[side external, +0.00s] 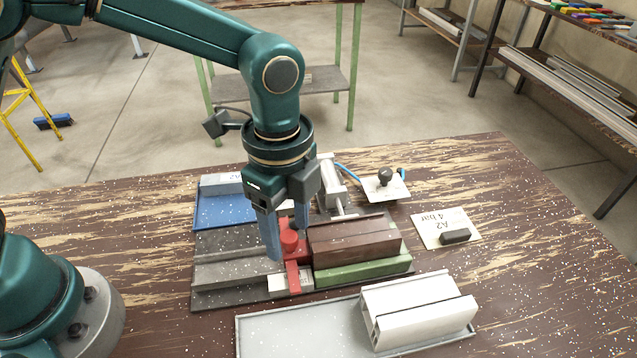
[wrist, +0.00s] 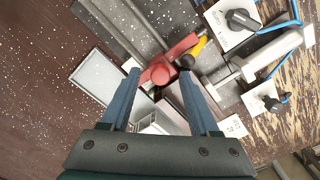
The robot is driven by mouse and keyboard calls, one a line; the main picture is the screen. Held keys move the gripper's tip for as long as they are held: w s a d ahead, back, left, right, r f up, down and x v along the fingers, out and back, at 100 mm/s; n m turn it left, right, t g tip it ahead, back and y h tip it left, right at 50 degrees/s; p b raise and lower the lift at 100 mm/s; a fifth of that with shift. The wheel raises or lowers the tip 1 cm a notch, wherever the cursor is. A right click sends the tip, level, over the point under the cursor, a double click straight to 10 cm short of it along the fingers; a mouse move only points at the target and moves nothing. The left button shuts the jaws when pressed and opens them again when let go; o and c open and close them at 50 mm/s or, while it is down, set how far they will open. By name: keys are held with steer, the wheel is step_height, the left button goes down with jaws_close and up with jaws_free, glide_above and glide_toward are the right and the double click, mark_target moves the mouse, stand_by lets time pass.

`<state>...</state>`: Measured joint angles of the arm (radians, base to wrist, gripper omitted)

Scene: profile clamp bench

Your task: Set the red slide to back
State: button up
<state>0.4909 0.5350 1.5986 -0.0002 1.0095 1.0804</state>
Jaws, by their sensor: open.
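The red slide (side external: 292,272) sits on the grey fixture plate and carries a round upright red knob (side external: 289,241). In the wrist view the red knob (wrist: 160,73) shows between the fingertips, with a red bar (wrist: 184,45) running off toward the upper right. My gripper (side external: 286,246) points down over the slide with its fingers on either side of the knob. It is open, and gaps show beside the knob in the wrist view (wrist: 159,71). White labels lie at the slide's near and far ends; their text is too small to read.
A brown block (side external: 352,238) on a green block (side external: 362,270) stands right beside the slide. A tray (side external: 275,330) holding a white profile (side external: 415,308) lies in front. A blue bin (side external: 222,210) is at the left.

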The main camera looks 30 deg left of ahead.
steer(key=shift+f, duration=0.1)
jaws_close()
stand_by(1.4)
